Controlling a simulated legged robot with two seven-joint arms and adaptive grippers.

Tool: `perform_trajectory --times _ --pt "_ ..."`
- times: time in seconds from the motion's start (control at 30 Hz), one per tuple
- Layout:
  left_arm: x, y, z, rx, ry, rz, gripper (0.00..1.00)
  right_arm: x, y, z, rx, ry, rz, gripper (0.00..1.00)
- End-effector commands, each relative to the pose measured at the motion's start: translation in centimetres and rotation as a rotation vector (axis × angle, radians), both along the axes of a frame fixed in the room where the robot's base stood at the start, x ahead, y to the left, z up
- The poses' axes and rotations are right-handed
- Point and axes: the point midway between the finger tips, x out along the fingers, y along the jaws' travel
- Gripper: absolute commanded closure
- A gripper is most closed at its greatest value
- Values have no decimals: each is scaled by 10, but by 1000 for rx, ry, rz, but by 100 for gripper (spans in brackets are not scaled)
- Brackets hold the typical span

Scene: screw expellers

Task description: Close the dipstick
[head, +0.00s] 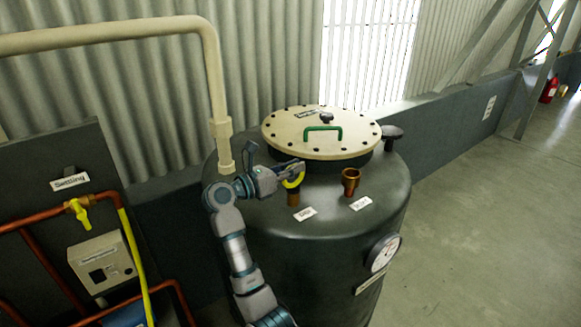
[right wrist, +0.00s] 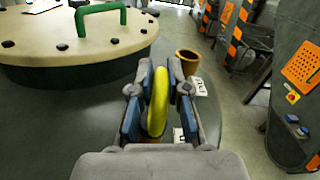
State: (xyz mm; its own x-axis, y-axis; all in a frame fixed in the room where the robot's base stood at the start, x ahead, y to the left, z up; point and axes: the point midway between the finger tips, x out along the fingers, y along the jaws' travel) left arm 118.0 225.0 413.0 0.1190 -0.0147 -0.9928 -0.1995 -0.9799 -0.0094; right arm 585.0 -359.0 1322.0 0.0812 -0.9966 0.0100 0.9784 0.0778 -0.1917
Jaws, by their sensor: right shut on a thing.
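The dipstick's yellow ring handle (head: 293,179) stands upright over a short copper tube (head: 293,198) on top of the dark tank (head: 330,212). My right gripper (head: 292,172) is shut on the yellow ring, which shows between the two blue-padded fingers in the right wrist view (right wrist: 157,102). I cannot tell whether the dipstick is fully seated in the tube. My left gripper is not in view.
A second, open copper tube (head: 350,182) stands just right of the dipstick. Behind is a bolted cream lid (head: 300,122) with a green handle (head: 323,131). A cream pipe (head: 215,85) drops at the tank's left. A gauge (head: 383,253) sits on its front.

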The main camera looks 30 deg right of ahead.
Motion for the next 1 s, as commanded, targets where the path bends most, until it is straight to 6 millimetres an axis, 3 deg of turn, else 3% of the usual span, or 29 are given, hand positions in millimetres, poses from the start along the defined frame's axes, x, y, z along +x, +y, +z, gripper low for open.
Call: perform_trajectory --times 0.17,0.2,0.27,0.67,1.0 --pt "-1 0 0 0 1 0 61 0 -3 -7 12 12 -7 100" --pt "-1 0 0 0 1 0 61 0 -3 -7 13 12 -8 77" --pt "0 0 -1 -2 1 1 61 0 -3 -7 13 11 -7 62" --pt "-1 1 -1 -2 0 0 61 -1 9 -3 7 7 -2 61" --pt "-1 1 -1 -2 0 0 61 -4 78 -5 9 9 -1 61"
